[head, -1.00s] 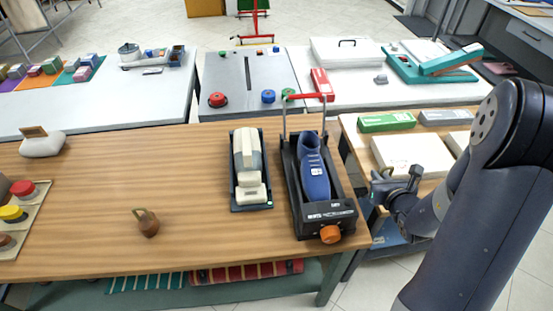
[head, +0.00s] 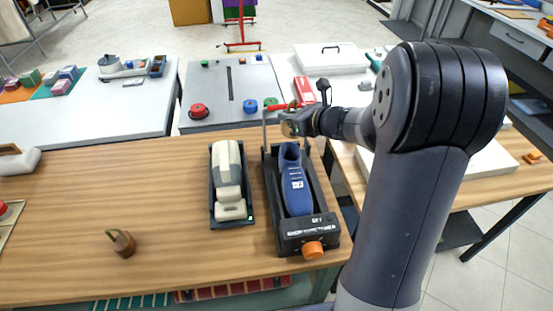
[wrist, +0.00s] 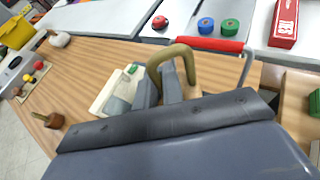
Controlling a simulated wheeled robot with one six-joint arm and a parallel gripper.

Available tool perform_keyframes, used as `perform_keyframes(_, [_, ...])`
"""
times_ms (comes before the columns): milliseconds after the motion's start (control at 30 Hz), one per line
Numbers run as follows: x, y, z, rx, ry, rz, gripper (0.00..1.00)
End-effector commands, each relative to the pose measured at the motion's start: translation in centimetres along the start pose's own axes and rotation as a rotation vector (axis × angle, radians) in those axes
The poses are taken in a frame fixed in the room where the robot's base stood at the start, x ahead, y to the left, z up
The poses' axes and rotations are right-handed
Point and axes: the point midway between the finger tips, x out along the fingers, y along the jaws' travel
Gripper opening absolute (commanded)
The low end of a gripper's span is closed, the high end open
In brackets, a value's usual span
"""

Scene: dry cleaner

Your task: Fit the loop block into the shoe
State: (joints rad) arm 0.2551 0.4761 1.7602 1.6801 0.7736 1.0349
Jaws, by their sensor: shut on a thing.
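My gripper (head: 291,122) is shut on the loop block, whose olive loop (wrist: 176,50) rises above my fingers in the wrist view. Part of its tan block (wrist: 192,88) shows beside the fingers; the rest is hidden. My gripper (wrist: 162,86) is beside the red bar, above the far end of the black stand. The blue shoe (head: 295,187) lies in the black stand (head: 272,212), its opening toward the far end. The block appears above and apart from that opening, but the exact gap is hard to tell. The shoe is hidden in the wrist view.
The red bar (wrist: 210,43) spans the stand's far end, close to my gripper. A cream form in a dark tray (head: 215,215) is left of the stand. A brown looped piece (head: 121,243) stands on the wooden table (head: 170,265), which is otherwise largely clear mid-left.

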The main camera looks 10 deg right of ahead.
Motion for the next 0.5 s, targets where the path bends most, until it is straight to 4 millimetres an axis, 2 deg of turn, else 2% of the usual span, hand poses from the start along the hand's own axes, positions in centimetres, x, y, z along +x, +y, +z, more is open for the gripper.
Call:
perform_keyframes(67, [0.2,-0.2,-0.6,0.003,0.002,0.003,0.00])
perform_keyframes(300, [1.9,-0.2,-4.6,0.005,0.004,0.005,0.00])
perform_keyframes(500, [2.6,-0.3,-6.3,0.003,0.002,0.004,0.00])
